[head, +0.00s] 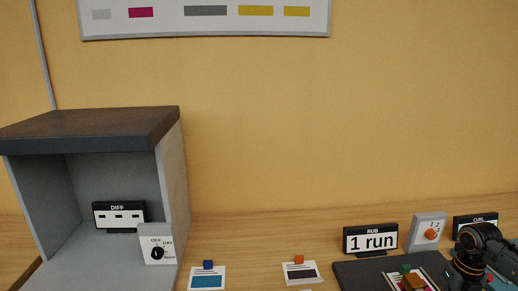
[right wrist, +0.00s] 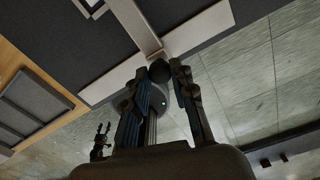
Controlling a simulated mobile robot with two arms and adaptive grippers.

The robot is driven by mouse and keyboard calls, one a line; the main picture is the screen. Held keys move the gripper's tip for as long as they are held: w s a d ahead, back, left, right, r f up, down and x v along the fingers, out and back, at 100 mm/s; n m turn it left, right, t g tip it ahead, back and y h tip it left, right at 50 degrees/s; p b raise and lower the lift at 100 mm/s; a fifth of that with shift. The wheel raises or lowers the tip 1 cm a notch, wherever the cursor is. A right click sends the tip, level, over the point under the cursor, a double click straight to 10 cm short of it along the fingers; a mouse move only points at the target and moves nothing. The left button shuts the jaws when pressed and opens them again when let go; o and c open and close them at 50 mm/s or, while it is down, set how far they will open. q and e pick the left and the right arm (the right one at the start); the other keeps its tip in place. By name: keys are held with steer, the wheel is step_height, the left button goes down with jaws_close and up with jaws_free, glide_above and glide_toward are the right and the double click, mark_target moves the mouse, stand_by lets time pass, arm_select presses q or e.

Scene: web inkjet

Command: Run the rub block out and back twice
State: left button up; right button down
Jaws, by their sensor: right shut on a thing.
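In the head view my right arm comes in at the lower right, beside the dark rub pad (head: 362,273). My right gripper (right wrist: 167,72) fills the middle of the right wrist view, its fingers closed on a dark round knob (right wrist: 158,71), apparently the handle of the rub block. The join below the knob is hidden. A printed card (head: 393,283) with coloured patches lies on the pad, partly cut by the frame edge. The RUB display (head: 371,241) behind the pad reads "1 run". My left gripper is not seen in the head view.
A grey switch box (head: 429,230) and the CURL sign (head: 474,222) stand behind my right arm. Two small cards, one blue (head: 207,279) and one dark (head: 300,272), lie left of the pad. A grey booth (head: 172,190) with a DIFF display (head: 119,215) stands at the left.

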steer(key=shift+s+a+p, duration=0.2)
steer(key=shift+a+p, duration=0.5)
steer(key=shift+a, duration=1.45)
steer(key=shift+s+a+p, duration=0.15)
steer(key=shift+a+p, duration=0.55)
steer(key=shift+a, duration=1.4)
steer(key=shift+s+a+p, duration=0.15)
steer(key=shift+a+p, duration=0.2)
steer(key=shift+a, duration=1.45)
steer(key=shift+s+a+p, duration=0.1)
steer(key=shift+a+p, duration=0.2)
steer(key=shift+a, duration=1.45)
steer(key=c, duration=1)
jaws_free()
steer(key=shift+c, duration=0.2)
step_height(320, 180, up, 8)
steer(key=p, duration=0.5)
